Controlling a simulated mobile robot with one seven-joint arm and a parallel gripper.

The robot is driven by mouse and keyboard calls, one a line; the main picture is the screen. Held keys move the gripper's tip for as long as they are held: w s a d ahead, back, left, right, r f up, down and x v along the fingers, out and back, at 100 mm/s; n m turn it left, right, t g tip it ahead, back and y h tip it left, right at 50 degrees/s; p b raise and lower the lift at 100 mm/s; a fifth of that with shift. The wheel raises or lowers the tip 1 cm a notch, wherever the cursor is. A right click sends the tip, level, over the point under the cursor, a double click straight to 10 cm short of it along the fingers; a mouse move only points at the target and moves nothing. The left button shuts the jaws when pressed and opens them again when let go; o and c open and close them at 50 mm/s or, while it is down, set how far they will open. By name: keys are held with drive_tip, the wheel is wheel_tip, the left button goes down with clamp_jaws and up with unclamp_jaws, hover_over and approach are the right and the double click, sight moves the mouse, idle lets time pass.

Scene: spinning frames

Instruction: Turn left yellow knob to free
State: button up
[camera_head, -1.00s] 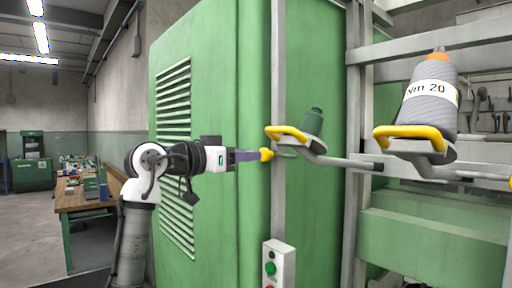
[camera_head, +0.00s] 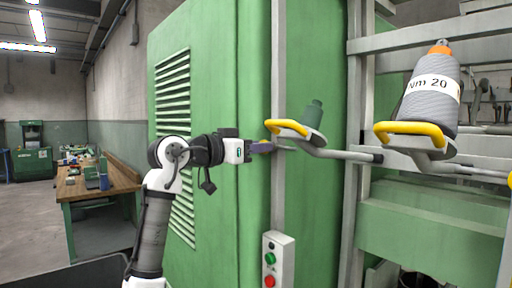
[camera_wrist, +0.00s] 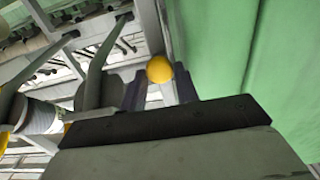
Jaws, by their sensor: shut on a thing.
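The left yellow knob (camera_wrist: 159,69) shows as a round ball between the two dark fingers of my gripper (camera_wrist: 160,86) in the wrist view. In the head view my gripper (camera_head: 264,147) reaches from the left to the left end of the grey bar (camera_head: 340,155). Its purple fingers are shut on the knob and hide it there. A second yellow knob (camera_head: 510,180) is at the right edge, cut off by the picture.
A button box (camera_head: 278,262) stands below. The green cabinet (camera_head: 220,60) is close behind my arm. A workbench (camera_head: 100,186) is at far left.

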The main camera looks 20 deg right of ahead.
drive_tip(key=m, duration=1.8)
drive_tip(key=shift+s+d+f+p, duration=0.1)
drive_tip(key=shift+s+f+p, duration=0.1)
drive_tip(key=shift+p, duration=0.2)
idle(0.4)
drive_tip(key=o, duration=0.7)
drive_tip(key=shift+c, duration=0.2)
